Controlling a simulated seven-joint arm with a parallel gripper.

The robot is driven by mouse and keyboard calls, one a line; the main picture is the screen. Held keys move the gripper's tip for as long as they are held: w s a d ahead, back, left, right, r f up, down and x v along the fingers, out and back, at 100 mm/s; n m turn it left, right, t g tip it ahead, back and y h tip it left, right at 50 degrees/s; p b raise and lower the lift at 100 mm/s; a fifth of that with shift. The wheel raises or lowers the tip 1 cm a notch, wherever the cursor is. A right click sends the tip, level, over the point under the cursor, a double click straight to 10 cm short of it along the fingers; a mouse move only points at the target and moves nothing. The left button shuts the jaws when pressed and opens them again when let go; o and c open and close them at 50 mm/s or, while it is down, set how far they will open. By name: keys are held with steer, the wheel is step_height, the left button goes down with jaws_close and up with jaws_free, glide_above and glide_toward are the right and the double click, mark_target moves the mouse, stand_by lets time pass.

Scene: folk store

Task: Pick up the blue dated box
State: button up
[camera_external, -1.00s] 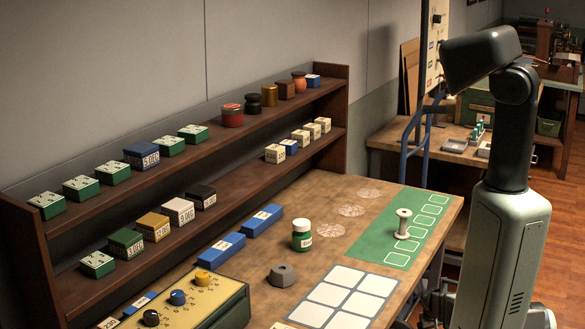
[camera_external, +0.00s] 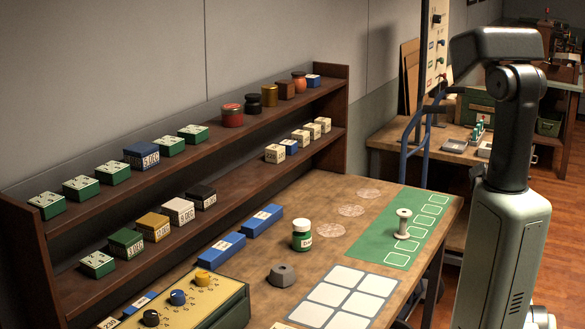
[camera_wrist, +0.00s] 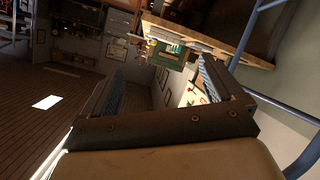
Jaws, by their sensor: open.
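The blue dated box (camera_external: 142,155) sits on the upper shelf, left of its middle, with a white label that seems to read "5 DEC". A green box stands on either side of it. My gripper (camera_wrist: 160,88) shows in the wrist view with its two fingers spread apart and nothing between them. That view looks out over the room, and the blue dated box does not show in it. In the external view my arm stands at the right, far from the shelves, and its gripper is hidden or out of frame.
The lower shelf (camera_external: 215,193) holds more dated boxes in green, yellow, white and black. The workbench (camera_external: 345,245) below carries a green jar (camera_external: 302,235), a grey hex nut (camera_external: 282,274), a spool (camera_external: 403,223), blue blocks (camera_external: 262,220) and a knob panel (camera_external: 190,300).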

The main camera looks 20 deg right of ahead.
steer(key=w+a+r+m+g+y, duration=0.1)
steer(key=w+a+r, duration=0.2)
steer(key=r, duration=0.6)
steer(key=w+a+r+m, duration=0.1)
steer(key=w+a+r, duration=0.15)
steer(key=r, duration=0.65)
steer(key=w+a+r+y, duration=0.2)
steer(key=a+r+y, duration=0.1)
steer(key=a+r, duration=1.6)
steer(key=s+a+r+n+y, duration=0.2)
steer(key=a, duration=1.6)
steer(key=s+a+r+n+y, duration=0.1)
steer(key=a+r+n+y, duration=0.1)
steer(key=a, duration=1.6)
step_height(320, 180, up, 5)
steer(key=n+g+y, duration=0.5)
steer(key=n, duration=0.5)
glide_above(146, 148)
steer(key=s+d, duration=0.3)
steer(key=s, duration=0.1)
steer(key=x, duration=0.7)
steer(key=shift+d+f, duration=0.1)
steer(key=shift+w+x, duration=0.1)
steer(key=shift+x, duration=1.35)
steer(key=shift+w+x, duration=0.15)
steer(key=shift+x, duration=1.3)
